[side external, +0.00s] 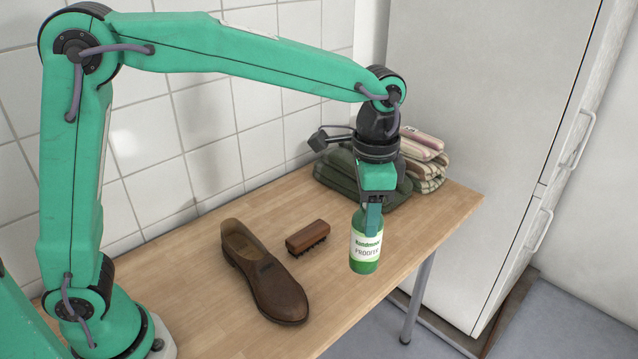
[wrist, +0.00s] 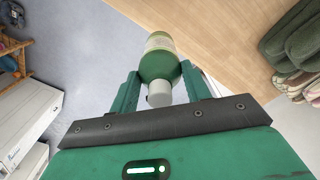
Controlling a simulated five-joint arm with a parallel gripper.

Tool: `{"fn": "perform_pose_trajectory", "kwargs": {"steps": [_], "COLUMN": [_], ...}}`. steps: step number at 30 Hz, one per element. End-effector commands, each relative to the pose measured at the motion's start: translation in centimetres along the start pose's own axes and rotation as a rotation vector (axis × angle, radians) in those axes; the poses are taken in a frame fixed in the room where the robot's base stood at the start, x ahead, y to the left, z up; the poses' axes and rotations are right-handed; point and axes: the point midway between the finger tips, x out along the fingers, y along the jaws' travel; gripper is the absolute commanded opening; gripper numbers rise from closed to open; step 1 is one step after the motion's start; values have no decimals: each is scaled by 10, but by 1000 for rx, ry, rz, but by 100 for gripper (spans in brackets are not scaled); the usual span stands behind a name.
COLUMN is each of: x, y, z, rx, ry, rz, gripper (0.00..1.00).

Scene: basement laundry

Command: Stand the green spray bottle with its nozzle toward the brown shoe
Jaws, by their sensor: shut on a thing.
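The green spray bottle (side external: 366,255) hangs upright in my gripper (side external: 373,208), label facing the side camera. My gripper is shut on its upper part. The bottle is near the table's front edge, right of the shoe and brush; I see no clear contact with the table top. In the wrist view the bottle (wrist: 160,64) is between the fingers of my gripper (wrist: 160,76), its pale top toward the camera. I cannot tell which way its nozzle points; the fingers hide its head in the side view. The brown shoe (side external: 268,280) lies left of the bottle, toe toward the front edge.
A wooden brush (side external: 307,238) lies between shoe and bottle. Dark green folded cloths (side external: 337,168) and striped towels (side external: 427,172) are stacked at the table's far end. A tall grey cabinet (side external: 470,110) stands beyond. The wooden table (side external: 215,338) is bare around the shoe.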

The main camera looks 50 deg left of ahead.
Motion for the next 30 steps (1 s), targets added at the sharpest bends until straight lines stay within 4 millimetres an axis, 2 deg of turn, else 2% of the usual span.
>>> {"fn": "perform_pose_trajectory", "kwargs": {"steps": [12,18,24,30], "x": [0,1,2,2], "y": [28,38,42,43], "z": [28,40,46,47], "rx": [509,706,810,832], "ry": [2,1,1,1], "rz": [-1,-1,-1,-1], "gripper": [1,1,1,1]}}
